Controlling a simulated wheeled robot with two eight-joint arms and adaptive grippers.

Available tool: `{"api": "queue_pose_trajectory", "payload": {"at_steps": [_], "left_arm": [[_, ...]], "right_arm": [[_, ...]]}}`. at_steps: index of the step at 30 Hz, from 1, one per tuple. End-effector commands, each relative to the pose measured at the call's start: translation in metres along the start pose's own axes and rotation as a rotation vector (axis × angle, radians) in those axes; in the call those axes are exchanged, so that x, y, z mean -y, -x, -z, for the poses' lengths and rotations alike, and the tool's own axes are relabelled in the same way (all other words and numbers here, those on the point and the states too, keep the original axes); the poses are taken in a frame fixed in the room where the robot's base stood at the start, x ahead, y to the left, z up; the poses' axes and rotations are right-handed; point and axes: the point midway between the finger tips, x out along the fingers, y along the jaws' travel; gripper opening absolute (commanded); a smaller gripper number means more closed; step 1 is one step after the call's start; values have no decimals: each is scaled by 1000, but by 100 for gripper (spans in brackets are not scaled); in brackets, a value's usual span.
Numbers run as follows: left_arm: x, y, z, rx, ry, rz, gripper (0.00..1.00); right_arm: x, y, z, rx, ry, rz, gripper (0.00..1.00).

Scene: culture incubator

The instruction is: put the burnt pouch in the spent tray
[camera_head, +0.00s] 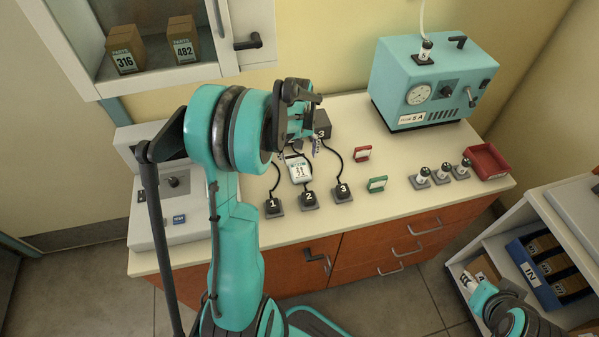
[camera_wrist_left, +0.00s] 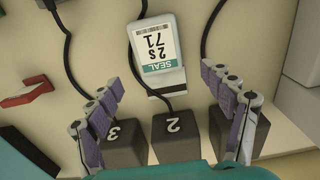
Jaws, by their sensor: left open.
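No pouch that I can pick out as burnt is in view. A red tray (camera_head: 503,176) sits at the counter's right end; no label on it is readable. My left gripper (camera_head: 303,128) is over the middle of the counter, partly hiding what is below it. In the left wrist view its fingers (camera_wrist_left: 158,80) are spread apart with nothing between them. A white item labelled SEAL 2s 71 (camera_wrist_left: 158,46) lies below and beyond the fingertips; it shows in the head view (camera_head: 299,170) too. My right gripper (camera_head: 468,282) is at the lower right; its fingers are too small to judge.
Dark blocks 1 (camera_head: 273,206), 2 (camera_head: 309,199) and 3 (camera_head: 343,192) with cables line the front edge. A blue bin (camera_head: 530,272) holds boxes.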

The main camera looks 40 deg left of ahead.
Motion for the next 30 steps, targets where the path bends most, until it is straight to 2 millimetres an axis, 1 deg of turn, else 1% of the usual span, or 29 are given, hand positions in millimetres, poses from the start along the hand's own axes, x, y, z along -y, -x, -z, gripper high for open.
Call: {"api": "queue_pose_trajectory", "payload": {"at_steps": [3, 7, 10, 15, 16, 17, 18, 20, 21, 22, 25, 26, 30], "left_arm": [[0, -19, 0, 0, -1, 0, 81], [0, -40, 0, -1, -1, 0, 81], [0, -46, 0, -1, -1, 0, 81], [0, -45, 0, -1, -2, 0, 81], [0, -45, 0, -1, -2, 0, 78], [0, -45, 0, -1, -2, 0, 70], [0, -45, 0, -1, -2, 0, 60], [0, -45, 0, -1, -2, 0, 44], [0, -45, 0, -1, -2, 0, 34], [0, -45, 0, -1, -2, 0, 28], [0, -45, 0, -1, -2, 0, 27], [0, -45, 0, -1, -2, 0, 23], [0, -45, 0, -1, -2, 0, 23]], "right_arm": [[0, -8, -6, 0, 0, 0, 40], [0, -15, -11, 0, 0, 0, 40], [0, -16, -11, 0, 0, 0, 40], [0, -15, -11, 0, 0, 0, 40], [0, -15, -10, 0, 0, 0, 40], [0, -15, -10, 0, 0, 0, 40], [0, -15, -10, 0, 0, 0, 40], [0, -15, -10, 0, 0, 0, 40], [0, -15, -10, 0, 0, 0, 40], [0, -15, -11, 0, 0, 0, 40], [0, -15, -11, 0, 0, 0, 40], [0, -15, -11, 0, 0, 0, 40], [0, -15, -11, 0, 0, 0, 40]]}}
